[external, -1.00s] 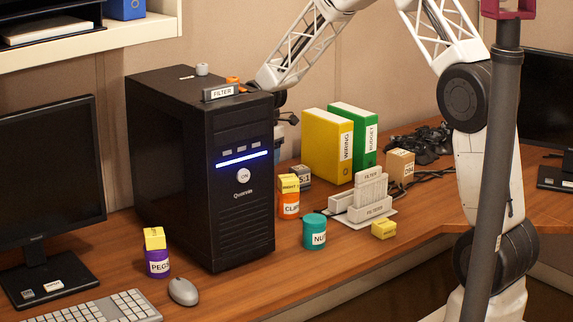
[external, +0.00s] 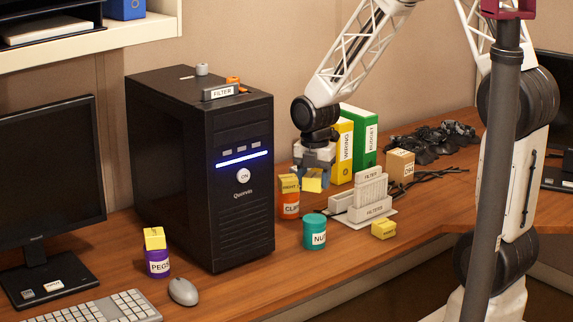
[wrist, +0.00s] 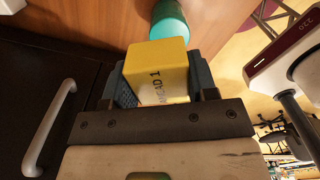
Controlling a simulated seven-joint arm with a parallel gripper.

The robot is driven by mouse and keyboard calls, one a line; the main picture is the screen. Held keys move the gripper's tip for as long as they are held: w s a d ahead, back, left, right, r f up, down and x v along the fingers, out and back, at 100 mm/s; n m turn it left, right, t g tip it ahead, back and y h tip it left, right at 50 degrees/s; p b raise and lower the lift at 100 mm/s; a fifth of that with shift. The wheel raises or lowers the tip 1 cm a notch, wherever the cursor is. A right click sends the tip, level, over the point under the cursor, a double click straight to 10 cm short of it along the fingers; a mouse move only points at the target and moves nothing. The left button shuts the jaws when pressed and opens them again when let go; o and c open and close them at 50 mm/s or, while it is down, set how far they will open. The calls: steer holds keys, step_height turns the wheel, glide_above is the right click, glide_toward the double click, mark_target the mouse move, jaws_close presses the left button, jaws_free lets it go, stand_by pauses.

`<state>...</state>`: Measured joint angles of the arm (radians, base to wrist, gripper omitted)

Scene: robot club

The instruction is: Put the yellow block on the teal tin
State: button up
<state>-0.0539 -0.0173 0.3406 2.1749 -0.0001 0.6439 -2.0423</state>
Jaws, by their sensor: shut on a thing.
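A yellow block (external: 312,182) marked "AHEAD 1" is held between the fingers of my gripper (external: 313,174). In the wrist view the same block (wrist: 158,70) fills the space between both jaws (wrist: 160,88). The teal tin (external: 314,238), its label partly readable as "NU", stands on the desk, below and in front of the held block, with its top bare. In the wrist view the teal tin (wrist: 171,20) shows just beyond the block. Block and tin are apart.
An orange tin (external: 289,209) with a yellow block (external: 289,183) on it stands close beside the gripper. A black computer tower (external: 190,160) rises at left. A white filter rack (external: 366,200) and another yellow block (external: 384,230) are at right. A purple tin (external: 158,265) carries a yellow block.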

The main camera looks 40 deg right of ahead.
steer(key=s+f+n, duration=0.2)
steer(key=s+n, duration=0.1)
steer(key=s, duration=1.5)
steer(key=shift+a, duration=0.1)
glide_above(315, 219)
steer(key=shift+f, duration=0.7)
steer(key=shift+f, duration=1.75)
steer(key=shift+f, duration=0.1)
steer(key=o, duration=0.9)
steer(key=shift+o, duration=0.2)
